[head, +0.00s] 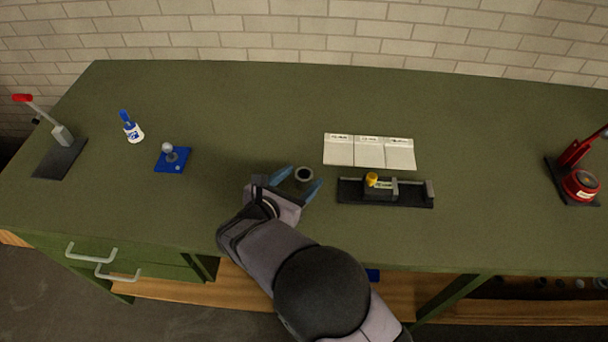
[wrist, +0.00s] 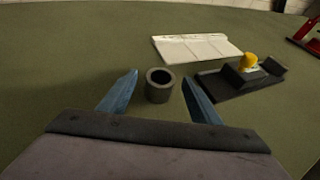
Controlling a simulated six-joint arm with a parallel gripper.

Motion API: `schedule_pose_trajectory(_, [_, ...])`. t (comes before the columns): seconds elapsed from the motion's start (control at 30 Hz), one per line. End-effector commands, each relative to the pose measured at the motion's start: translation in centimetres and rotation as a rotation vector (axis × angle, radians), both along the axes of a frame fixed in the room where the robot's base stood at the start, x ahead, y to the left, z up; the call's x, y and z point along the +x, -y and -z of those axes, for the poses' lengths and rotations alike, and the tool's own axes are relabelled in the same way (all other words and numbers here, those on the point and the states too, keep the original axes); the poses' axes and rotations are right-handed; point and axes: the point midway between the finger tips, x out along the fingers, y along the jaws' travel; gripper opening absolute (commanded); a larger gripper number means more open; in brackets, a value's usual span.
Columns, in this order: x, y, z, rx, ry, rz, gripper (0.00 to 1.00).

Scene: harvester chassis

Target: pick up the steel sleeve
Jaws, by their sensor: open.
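The steel sleeve (head: 304,174) is a short, dark grey hollow cylinder. It stands upright on the green bench top, with its open bore facing up, and it also shows in the wrist view (wrist: 158,92). My gripper (head: 298,181) is open, low over the bench. Its two blue fingers (wrist: 158,92) point toward the sleeve, one on each side. The sleeve appears between the fingertips, with a visible gap on both sides in the wrist view. I see no contact with it.
A black fixture with a yellow knob (head: 385,192) lies just right of the gripper. A white three-part tray (head: 369,152) is behind it. A blue plate with a post (head: 173,160), a bottle (head: 132,130), a lever press (head: 60,150) and a red tool (head: 580,180) stand farther off. Bench behind the sleeve is clear.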

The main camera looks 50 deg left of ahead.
Motion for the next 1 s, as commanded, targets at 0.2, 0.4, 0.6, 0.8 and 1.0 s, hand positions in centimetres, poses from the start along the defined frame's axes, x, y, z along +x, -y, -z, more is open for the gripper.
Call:
schedule_pose_trajectory(0.2, [0.1, 0.0, 0.1, 0.000, 0.000, 0.000, 0.58])
schedule_pose_trajectory(0.4, [0.1, 0.0, 0.1, 0.000, 0.000, 0.000, 0.15])
schedule_pose_trajectory(0.6, [0.1, 0.0, 0.0, 0.002, 0.002, 0.000, 0.06])
schedule_pose_trajectory(0.8, [0.1, -0.1, -0.5, 0.003, 0.001, 0.001, 0.06])
schedule_pose_trajectory(1.0, [0.1, -0.1, -2.6, 0.006, 0.001, 0.001, 0.06])
